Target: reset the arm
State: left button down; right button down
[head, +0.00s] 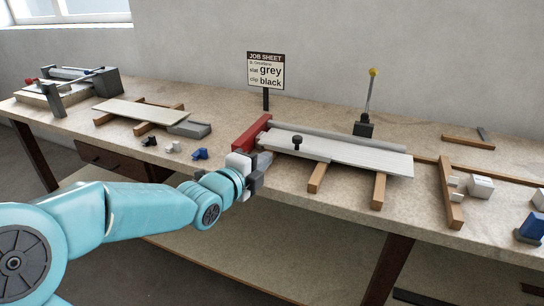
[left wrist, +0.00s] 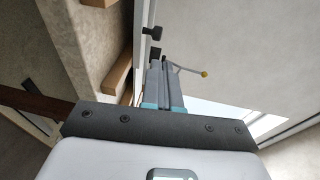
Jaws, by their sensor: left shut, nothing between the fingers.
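My left arm comes in from the left of the head view, and its left gripper (head: 258,160) is at the near end of the long slat assembly. In the left wrist view the two fingers of the left gripper (left wrist: 163,84) lie together, with nothing between them. The pale grey slat (head: 350,156) rests on wooden bearers beside a red end block (head: 252,132). A small black knob or clip (head: 297,142) stands on the slat. Whether the gripper touches the block or slat cannot be told. My right gripper does not show.
A job sheet sign (head: 266,72) reads grey slat, black clip. Small black (head: 150,141), white and blue (head: 200,154) pieces lie left of the gripper. Another slat (head: 140,111) lies on wooden strips further left. A lamp-like stand (head: 364,128) is behind; white blocks (head: 480,185) lie right.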

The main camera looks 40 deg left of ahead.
pick_arm(q)
jog(key=shift+s, duration=0.45)
jog(key=shift+s, duration=0.1)
jog(key=shift+d, duration=0.1)
